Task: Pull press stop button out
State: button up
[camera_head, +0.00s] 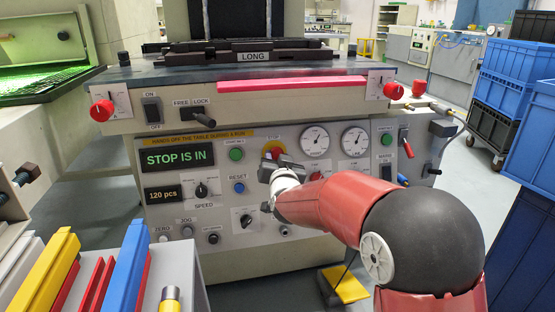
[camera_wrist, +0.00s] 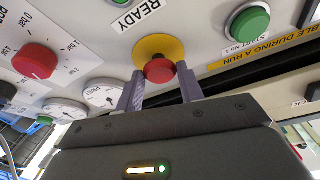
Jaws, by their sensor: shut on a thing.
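The press stop button, a red mushroom head (camera_wrist: 159,70) on a yellow collar (camera_wrist: 154,46), sits on the machine's front panel. In the head view its yellow collar (camera_head: 273,146) shows under the STOP label, with the red head mostly hidden behind my gripper (camera_head: 272,163). In the wrist view my gripper (camera_wrist: 160,78) has one finger on each side of the red head and is shut on it.
A green start button (camera_head: 236,154) and a blue reset button (camera_head: 239,187) are left of my gripper. Two round gauges (camera_head: 314,141) are to its right, with a red knob (camera_wrist: 34,61) near them. A pink bar (camera_head: 290,84) runs above.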

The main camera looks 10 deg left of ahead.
grip_shut()
jog(key=shift+s+b, duration=0.1)
jog(key=shift+b, duration=0.4)
jog(key=shift+s+d+r, duration=0.1)
jog(key=shift+s+d, duration=0.1)
jog(key=shift+s, duration=0.1)
jog(key=o, duration=1.2)
grip_release()
jog(key=shift+v, duration=3.95)
jog(key=shift+r, duration=0.1)
